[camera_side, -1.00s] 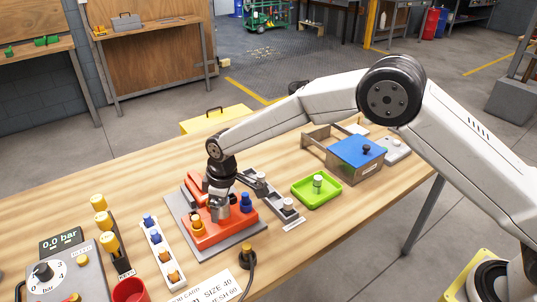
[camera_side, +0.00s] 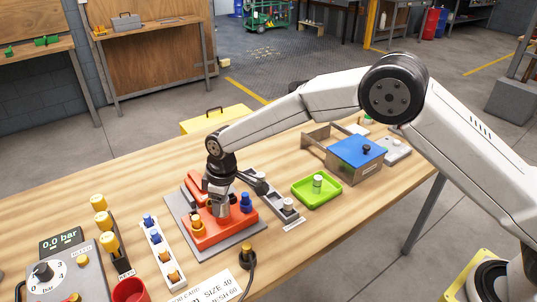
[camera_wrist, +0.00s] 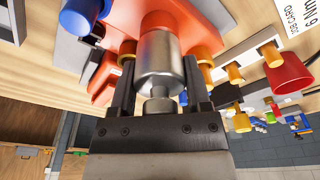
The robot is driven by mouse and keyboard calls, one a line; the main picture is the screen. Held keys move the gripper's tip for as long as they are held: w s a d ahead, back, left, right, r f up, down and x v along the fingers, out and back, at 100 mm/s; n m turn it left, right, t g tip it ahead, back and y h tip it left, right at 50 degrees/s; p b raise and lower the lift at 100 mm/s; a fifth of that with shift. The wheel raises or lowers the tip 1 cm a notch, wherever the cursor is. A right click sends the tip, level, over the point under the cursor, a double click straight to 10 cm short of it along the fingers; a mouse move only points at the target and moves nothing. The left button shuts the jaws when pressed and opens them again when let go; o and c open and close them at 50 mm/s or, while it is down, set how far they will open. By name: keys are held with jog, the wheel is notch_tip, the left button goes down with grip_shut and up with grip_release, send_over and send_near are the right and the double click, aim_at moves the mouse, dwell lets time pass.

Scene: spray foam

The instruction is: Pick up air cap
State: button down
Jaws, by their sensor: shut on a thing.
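The silver metal cylinder that I take to be the air cap (camera_wrist: 160,66) sits between my two dark fingers in the wrist view. My gripper (camera_side: 221,202) is shut on it, above the middle of the orange-red fixture (camera_side: 208,237). In the side view the cap is mostly hidden by the gripper, and I cannot tell whether it is clear of the fixture.
A yellow knob (camera_side: 197,226) and a blue knob (camera_side: 245,202) stand on the fixture close to my gripper. A white strip with blue and orange parts (camera_side: 160,252) lies to the left. A green tray (camera_side: 327,196) and a blue-topped box (camera_side: 356,150) are at the right.

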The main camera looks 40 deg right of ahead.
notch_tip(320, 180, up, 9)
jog(key=shift+r, duration=0.2)
dwell(0.3)
dwell(0.4)
jog(key=shift+f, duration=1.55)
jog(key=shift+f, duration=0.1)
jog(key=shift+f, duration=3.05)
jog(key=shift+f, duration=0.2)
grip_release()
